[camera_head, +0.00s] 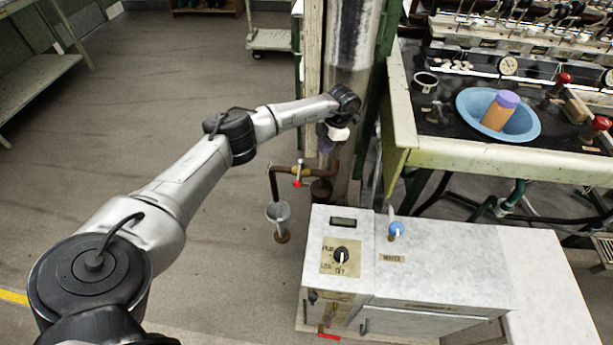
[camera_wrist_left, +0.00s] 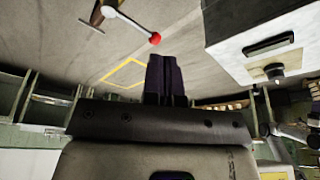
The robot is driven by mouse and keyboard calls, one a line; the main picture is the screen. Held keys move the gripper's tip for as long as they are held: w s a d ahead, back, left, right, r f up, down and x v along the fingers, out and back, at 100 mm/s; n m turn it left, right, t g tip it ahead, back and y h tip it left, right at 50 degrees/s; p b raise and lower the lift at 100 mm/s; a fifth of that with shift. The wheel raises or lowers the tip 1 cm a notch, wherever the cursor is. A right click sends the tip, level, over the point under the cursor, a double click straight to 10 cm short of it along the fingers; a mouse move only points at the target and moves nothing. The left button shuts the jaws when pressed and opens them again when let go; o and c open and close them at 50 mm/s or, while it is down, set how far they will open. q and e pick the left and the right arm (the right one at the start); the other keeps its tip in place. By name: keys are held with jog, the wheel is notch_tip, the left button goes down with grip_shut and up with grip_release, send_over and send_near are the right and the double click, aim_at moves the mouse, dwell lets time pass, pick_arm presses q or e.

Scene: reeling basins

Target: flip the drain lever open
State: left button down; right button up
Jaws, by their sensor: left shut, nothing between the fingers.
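A small lever with a white rod and red knob (camera_head: 297,183) sits on a brass and copper pipe above a funnel in the head view. This looks like the drain lever. In the left wrist view its red knob (camera_wrist_left: 155,39) shows just beyond my fingertips, with the rod running up and left to the valve. My left gripper (camera_head: 325,147) is by the thick column, above and right of the lever in the head view. In the left wrist view its dark fingers (camera_wrist_left: 165,60) are shut and empty, and appear apart from the knob. My right gripper is out of view.
A grey marbled cabinet (camera_head: 450,270) with a black dial (camera_head: 341,254) and blue-topped valve (camera_head: 396,229) stands right of the pipe. The funnel (camera_head: 278,211) is below the pipe. A bench with a blue basin (camera_head: 470,105) is at right.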

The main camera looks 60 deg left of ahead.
aim_at(299, 173)
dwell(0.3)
pick_arm(q)
jog(key=s+f+b, duration=0.4)
jog(key=s+f, duration=0.3)
jog(key=f, duration=0.3)
jog(key=shift+a+f, duration=0.15)
jog(key=shift+a, duration=0.15)
dwell(0.4)
jog(key=shift+s+a+m+p, duration=0.15)
jog(key=shift+s+m+p, duration=0.15)
jog(key=shift+m, duration=0.1)
jog(key=shift+s+p, duration=0.15)
jog(key=shift+p, duration=0.15)
